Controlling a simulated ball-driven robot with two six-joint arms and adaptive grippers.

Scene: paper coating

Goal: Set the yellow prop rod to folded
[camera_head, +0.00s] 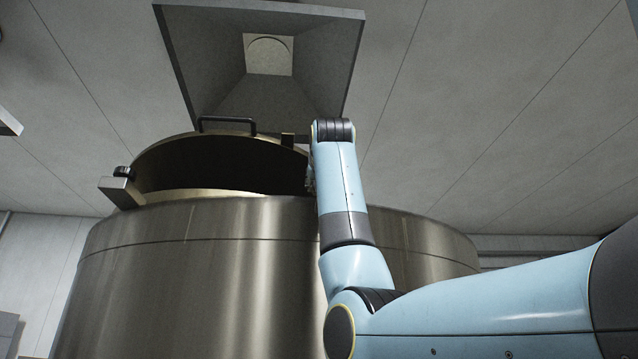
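No yellow prop rod can be made out in the head view. A large steel tank (200,275) fills the left and middle, and its hatch lid (225,160) is tilted up, with a dark underside over the opening. My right arm comes in from the right and rises in front of the tank, its wrist at the right end of the lid. My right gripper is mostly hidden behind this arm; only small dark parts show beside it, and its fingers cannot be made out. My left gripper is not in view.
A black handle (227,122) stands on the lid's top edge. A steel bracket (121,191) sits at the lid's left end. A grey exhaust hood (330,60) hangs above the tank, close over the lid. Free space lies right of the hood.

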